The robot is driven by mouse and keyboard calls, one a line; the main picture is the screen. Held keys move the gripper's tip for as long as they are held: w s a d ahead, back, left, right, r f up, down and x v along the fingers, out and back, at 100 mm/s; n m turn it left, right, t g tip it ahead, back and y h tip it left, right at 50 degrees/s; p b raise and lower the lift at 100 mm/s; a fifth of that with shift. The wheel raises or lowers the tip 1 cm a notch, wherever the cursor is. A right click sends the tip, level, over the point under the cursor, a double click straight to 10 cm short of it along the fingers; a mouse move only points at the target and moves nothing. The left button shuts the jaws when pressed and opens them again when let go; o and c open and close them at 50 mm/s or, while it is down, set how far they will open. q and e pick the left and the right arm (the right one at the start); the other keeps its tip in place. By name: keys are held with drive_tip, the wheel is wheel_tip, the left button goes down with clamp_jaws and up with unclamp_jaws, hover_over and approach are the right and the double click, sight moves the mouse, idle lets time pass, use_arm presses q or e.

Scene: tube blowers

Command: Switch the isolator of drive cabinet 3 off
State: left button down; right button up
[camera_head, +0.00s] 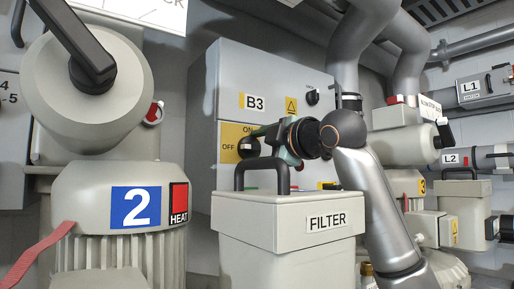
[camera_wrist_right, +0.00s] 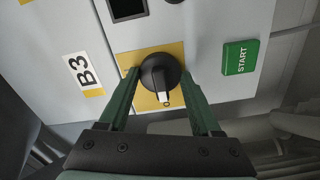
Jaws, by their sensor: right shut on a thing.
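The drive cabinet marked B3 (camera_head: 232,80) is a grey box at centre. Its isolator is a black rotary knob (camera_head: 248,147) on a yellow plate (camera_head: 231,135) marked ON at the top and OFF at the left. In the right wrist view the knob (camera_wrist_right: 160,78) has a white pointer aimed down the picture; judged by the B3 label's direction, this is the OFF side. My right gripper (camera_head: 262,137) is shut on the knob, with its green fingers (camera_wrist_right: 160,85) on either side. My left gripper is not in view.
A grey FILTER box (camera_head: 322,222) with a black handle (camera_head: 262,174) stands below and before the cabinet. Blower 2 (camera_head: 135,207) is at left, with a red strap (camera_head: 38,254). A green START button (camera_wrist_right: 240,57) sits beside the plate. Pipes and blower 3 stand at right.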

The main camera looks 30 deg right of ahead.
idle(0.6)
drive_tip(key=o, duration=1.4)
drive_tip(key=shift+c, duration=0.2)
drive_tip(key=s+d+b, duration=0.1)
drive_tip(key=s+b, duration=0.2)
drive_tip(key=s, duration=0.9)
drive_tip(key=shift+s+d+b, duration=0.25)
drive_tip(key=shift+d+b, duration=0.15)
